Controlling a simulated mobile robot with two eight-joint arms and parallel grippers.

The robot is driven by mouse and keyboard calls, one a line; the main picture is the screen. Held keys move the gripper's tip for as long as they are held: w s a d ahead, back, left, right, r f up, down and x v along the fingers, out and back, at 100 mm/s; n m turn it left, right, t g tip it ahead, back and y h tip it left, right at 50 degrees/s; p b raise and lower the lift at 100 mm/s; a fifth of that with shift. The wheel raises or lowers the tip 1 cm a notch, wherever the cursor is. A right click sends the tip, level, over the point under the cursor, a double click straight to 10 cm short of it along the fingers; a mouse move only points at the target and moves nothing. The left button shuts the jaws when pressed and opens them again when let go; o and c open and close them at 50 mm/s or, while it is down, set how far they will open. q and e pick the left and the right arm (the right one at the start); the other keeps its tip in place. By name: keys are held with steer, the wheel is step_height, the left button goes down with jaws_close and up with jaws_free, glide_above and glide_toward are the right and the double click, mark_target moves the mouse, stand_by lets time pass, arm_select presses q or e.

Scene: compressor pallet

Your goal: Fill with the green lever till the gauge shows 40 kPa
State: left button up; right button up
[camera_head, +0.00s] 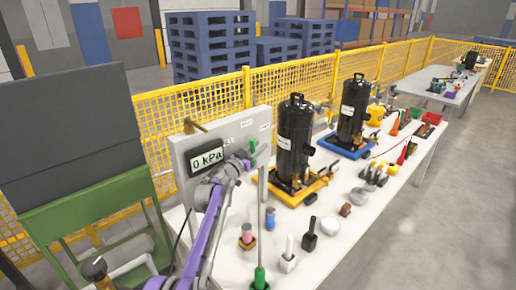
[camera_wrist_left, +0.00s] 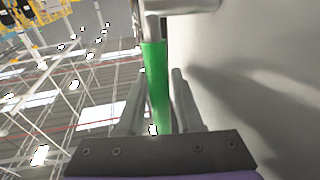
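The gauge (camera_head: 207,157) on the pale upright panel reads 0 kPa in the head view. The green lever (camera_head: 252,146) shows as a small green piece on the panel's front, beside my left gripper (camera_head: 246,162). In the left wrist view the green lever (camera_wrist_left: 154,85) runs lengthwise between the two grey fingers of my left gripper (camera_wrist_left: 160,75). The fingers stand apart, with a gap visible on the right of the lever; contact on the left side cannot be told. My right gripper is not in view.
Two black compressors (camera_head: 295,135) stand on the white table (camera_head: 330,250), on yellow and blue bases. Several small tools and cups stand near its front, including a tall green-based rod (camera_head: 260,275). A yellow mesh fence (camera_head: 200,95) runs behind.

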arm_select(q)
steer(key=b, duration=0.3)
glide_toward(252, 153)
steer(key=x, duration=0.4)
steer(key=shift+w, duration=0.15)
steer(key=shift+s+a, duration=0.3)
steer(key=shift+s, duration=0.25)
